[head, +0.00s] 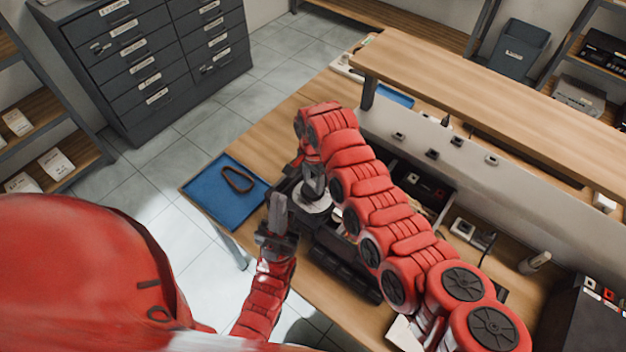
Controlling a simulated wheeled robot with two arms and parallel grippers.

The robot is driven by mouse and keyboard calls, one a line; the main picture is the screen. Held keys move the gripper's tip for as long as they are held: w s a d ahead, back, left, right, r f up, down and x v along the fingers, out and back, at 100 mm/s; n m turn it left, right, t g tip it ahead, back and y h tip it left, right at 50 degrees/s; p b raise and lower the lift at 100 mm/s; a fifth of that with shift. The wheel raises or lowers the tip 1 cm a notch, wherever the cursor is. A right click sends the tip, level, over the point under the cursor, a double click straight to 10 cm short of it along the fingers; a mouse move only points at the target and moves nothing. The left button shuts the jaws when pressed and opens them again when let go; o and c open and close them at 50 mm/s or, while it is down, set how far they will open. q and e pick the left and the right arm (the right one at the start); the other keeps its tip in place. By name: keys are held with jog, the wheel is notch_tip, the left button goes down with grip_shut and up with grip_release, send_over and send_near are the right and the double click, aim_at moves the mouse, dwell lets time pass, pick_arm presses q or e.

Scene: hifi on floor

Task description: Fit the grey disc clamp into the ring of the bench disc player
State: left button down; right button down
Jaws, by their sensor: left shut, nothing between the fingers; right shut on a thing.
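The bench disc player (287,188) is a dark unit on the wooden bench, mostly covered by my arms. A pale silver round surface (312,205) shows on it. My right gripper (314,190) points down just above this round surface. It is shut on a small grey thing, which I take for the grey disc clamp; the fingers hide most of it. I cannot tell whether it touches the ring, which I cannot make out. My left gripper (279,208) is shut and empty, pointing up, in front of the player's left side.
A blue mat (215,196) with a dark loop (238,180) lies on the bench's left end. A raised wooden shelf (480,85) runs behind my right arm. Dark equipment (425,185) sits under it. A drawer cabinet (150,60) stands at the back left.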

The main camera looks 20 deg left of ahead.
jog(key=shift+f, duration=0.35)
dwell(0.3)
jog(key=shift+c, duration=1.3)
grip_release()
jog(key=shift+w+r+b, duration=0.1)
jog(key=shift+r+b, duration=0.4)
jog(key=shift+b, duration=0.05)
notch_tip(320, 180, up, 4)
jog(key=shift+r+b, duration=0.2)
jog(key=shift+b, duration=0.8)
notch_tip(320, 180, up, 12)
jog(key=shift+d+b, duration=0.2)
jog(key=shift+b, duration=0.25)
jog(key=shift+r, duration=0.1)
